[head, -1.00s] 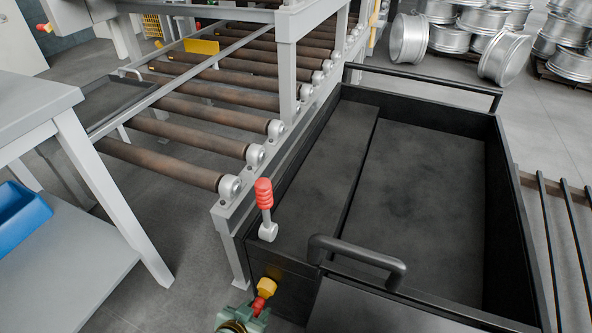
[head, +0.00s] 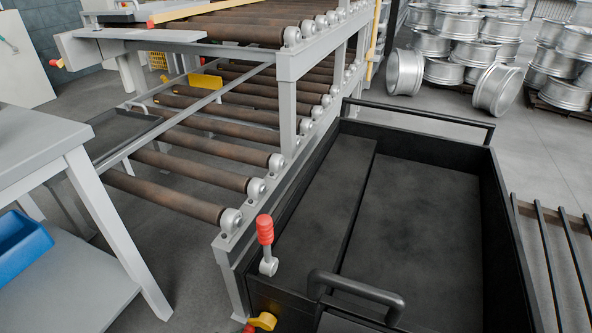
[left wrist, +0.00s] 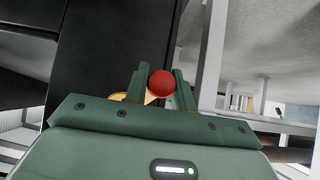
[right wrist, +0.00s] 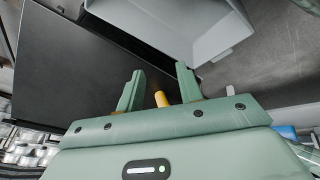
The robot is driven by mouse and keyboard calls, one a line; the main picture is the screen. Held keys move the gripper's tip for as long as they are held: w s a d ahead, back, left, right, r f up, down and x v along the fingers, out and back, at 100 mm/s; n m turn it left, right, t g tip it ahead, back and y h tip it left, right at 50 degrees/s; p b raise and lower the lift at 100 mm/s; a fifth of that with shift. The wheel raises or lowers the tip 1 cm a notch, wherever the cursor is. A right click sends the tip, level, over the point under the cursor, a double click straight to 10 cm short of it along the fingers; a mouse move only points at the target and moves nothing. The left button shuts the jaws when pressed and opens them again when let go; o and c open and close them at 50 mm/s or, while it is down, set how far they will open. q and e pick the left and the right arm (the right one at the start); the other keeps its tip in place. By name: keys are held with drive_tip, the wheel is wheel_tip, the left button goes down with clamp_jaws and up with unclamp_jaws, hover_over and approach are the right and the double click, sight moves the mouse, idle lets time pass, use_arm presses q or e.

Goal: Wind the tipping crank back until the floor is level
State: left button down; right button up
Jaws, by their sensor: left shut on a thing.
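The tipping crank shows at the bottom edge of the head view as a yellow hub (head: 262,321) on the dark bin's front, with a bit of its red knob (head: 248,329) to the lower left. In the left wrist view my left gripper (left wrist: 160,73) is shut on the red crank knob (left wrist: 161,85); some yellow shows behind its left finger. The bin floor (head: 410,220) is dark, with a seam along it; I cannot tell its exact tilt. My right gripper (right wrist: 158,70) is open in the right wrist view, with a yellow peg (right wrist: 161,99) visible between its fingers.
A red-gripped lever (head: 265,230) stands at the bin's near left corner. A black handle (head: 355,290) crosses the near side. The roller conveyor (head: 190,165) is left of the bin, a grey table (head: 40,140) farther left. Wheel rims (head: 450,50) are stacked behind.

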use_arm(q)
drive_tip(key=shift+r, duration=0.1)
use_arm(e)
drive_tip(key=shift+r, duration=0.1)
